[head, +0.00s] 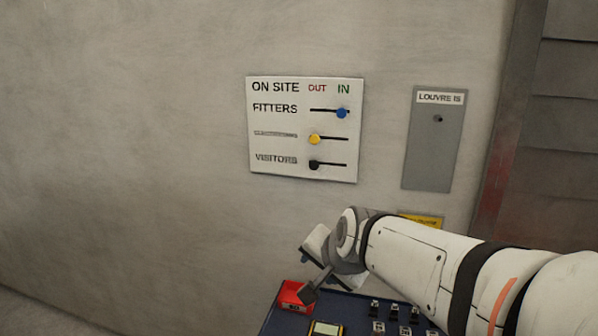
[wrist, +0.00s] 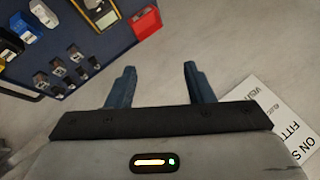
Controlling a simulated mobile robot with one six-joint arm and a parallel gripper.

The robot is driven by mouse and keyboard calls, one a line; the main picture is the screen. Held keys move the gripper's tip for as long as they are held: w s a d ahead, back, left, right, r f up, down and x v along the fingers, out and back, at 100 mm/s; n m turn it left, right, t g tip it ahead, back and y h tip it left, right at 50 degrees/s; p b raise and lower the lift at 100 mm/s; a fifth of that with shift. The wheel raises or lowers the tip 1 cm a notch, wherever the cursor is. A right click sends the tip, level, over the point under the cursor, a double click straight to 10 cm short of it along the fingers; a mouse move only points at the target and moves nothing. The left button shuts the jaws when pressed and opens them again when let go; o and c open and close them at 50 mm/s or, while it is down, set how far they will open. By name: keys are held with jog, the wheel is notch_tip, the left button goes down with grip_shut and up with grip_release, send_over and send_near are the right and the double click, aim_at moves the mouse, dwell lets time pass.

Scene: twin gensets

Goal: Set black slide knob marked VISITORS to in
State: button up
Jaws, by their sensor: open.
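The white ON SITE board (head: 265,134) is on the wall with three slide knobs in slots. The black VISITORS knob (head: 314,165) is in the bottom row, at the left end of its slot, under OUT. The yellow knob (head: 314,139) is also at the left, and the blue FITTERS knob (head: 342,113) is at the right under IN. My gripper (head: 306,275) is below the board, apart from it. In the wrist view my gripper (wrist: 152,85) is open with nothing between its fingers, and part of the board (wrist: 272,120) shows at the right; the black knob is not visible there.
A grey LOUVRE plate (head: 432,150) is right of the board. The wall left of the board is clear.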

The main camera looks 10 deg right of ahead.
jog(key=w+a+r+m+t+b, duration=0.1)
jog(key=w+r+m+t, duration=0.1)
jog(key=w+m, duration=0.3)
jog(key=w+a+r+m+t, duration=0.1)
jog(key=w+m+t, duration=0.15)
jog(key=w, duration=0.45)
jog(key=m+t+h+b, duration=0.35)
jog(key=m+h, duration=0.55)
jog(key=m, duration=1.6)
send_near(313, 166)
jog(key=x, duration=0.2)
jog(key=shift+t, duration=0.3)
jog(key=p+x, duration=0.3)
jog(key=x, duration=0.2)
jog(key=shift+w+d, duration=0.2)
jog(key=shift+d, duration=0.05)
jog(key=shift+x, duration=0.8)
jog(key=shift+f, duration=0.15)
grip_shut()
